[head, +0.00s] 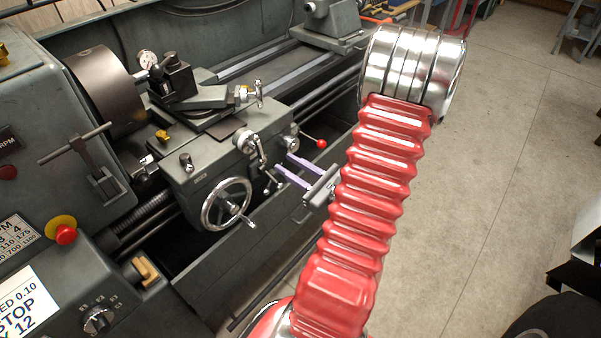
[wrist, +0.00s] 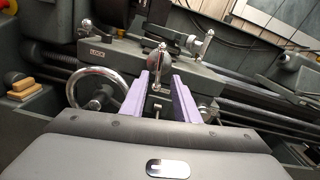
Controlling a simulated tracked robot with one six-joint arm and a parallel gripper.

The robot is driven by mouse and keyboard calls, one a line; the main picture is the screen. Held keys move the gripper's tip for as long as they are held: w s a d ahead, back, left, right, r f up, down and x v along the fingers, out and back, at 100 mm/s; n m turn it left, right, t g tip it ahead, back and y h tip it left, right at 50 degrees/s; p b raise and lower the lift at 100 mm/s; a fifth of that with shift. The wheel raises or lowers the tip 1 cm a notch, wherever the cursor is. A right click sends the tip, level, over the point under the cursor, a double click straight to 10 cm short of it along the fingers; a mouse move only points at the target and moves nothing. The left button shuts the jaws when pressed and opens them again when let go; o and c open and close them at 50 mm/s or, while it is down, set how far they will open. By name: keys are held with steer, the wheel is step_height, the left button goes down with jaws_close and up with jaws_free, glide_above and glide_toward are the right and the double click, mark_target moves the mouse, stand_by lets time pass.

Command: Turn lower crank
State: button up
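On the lathe carriage front in the head view, a silver crank (head: 257,150) with a round hub hangs beside my gripper (head: 282,161). A smaller lever sits just below it, close to the fingertips. In the wrist view, a silver crank part with a rounded end (wrist: 160,53) shows beyond the gap of my gripper (wrist: 163,76). My two purple fingers are spread apart with nothing held between them. The fingers point at the carriage front; contact with the crank cannot be told. A second, higher crank (head: 251,94) sits on the cross slide.
A large handwheel (head: 227,203) is left of the crank; it also shows in the wrist view (wrist: 97,91). A red-knobbed lever (head: 320,144) sticks out to the right, near my fingers. The chip tray edge runs below.

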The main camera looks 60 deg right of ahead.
steer(key=s, duration=0.3)
steer(key=shift+s+a, duration=0.2)
steer(key=shift+s, duration=0.05)
steer(key=shift+f, duration=0.1)
stand_by(0.5)
